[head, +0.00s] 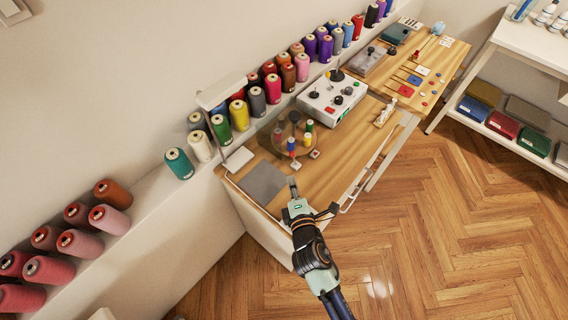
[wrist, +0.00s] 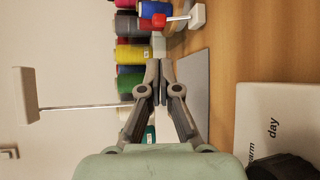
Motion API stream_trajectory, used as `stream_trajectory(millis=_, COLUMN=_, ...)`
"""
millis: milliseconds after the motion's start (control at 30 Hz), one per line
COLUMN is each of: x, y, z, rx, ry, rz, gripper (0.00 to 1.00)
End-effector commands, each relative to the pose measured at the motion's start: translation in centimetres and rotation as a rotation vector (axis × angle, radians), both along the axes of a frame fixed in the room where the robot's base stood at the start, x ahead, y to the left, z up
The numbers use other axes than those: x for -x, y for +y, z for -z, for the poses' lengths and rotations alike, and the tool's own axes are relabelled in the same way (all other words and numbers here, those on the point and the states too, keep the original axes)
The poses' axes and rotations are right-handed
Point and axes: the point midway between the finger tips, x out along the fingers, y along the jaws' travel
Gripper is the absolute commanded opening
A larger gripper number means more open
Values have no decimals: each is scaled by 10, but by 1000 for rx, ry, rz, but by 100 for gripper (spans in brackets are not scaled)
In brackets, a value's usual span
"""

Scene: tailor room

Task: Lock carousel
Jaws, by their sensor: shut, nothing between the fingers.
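The carousel (head: 293,142) is a round see-through turntable on the wooden table, with several small coloured spools on it. In the wrist view a red-tipped lever (wrist: 158,20) reaches from a white block (wrist: 198,15), just beyond my fingertips. My gripper (head: 292,182) is shut and empty, near the carousel's front edge; its closed fingers also show in the wrist view (wrist: 159,68). A light grey piece lies right at the fingertips; I cannot tell whether they touch it.
A grey mat (head: 262,183) lies left of my gripper. A white lamp base (head: 239,158) stands behind the mat. A white control box (head: 333,98) sits behind and right of the carousel. Thread spools (head: 220,129) line the back shelf. The table's front right is mostly clear.

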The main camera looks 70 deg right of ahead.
Motion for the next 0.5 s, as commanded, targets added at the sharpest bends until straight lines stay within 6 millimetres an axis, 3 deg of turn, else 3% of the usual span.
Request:
stream_trajectory(millis=333, x=-2, y=-3, z=-1, rx=-1, ry=-1, rz=0, gripper=0)
stream_trajectory(millis=500, x=-14, y=-22, z=3, rx=0, ry=-3, rz=2, gripper=0)
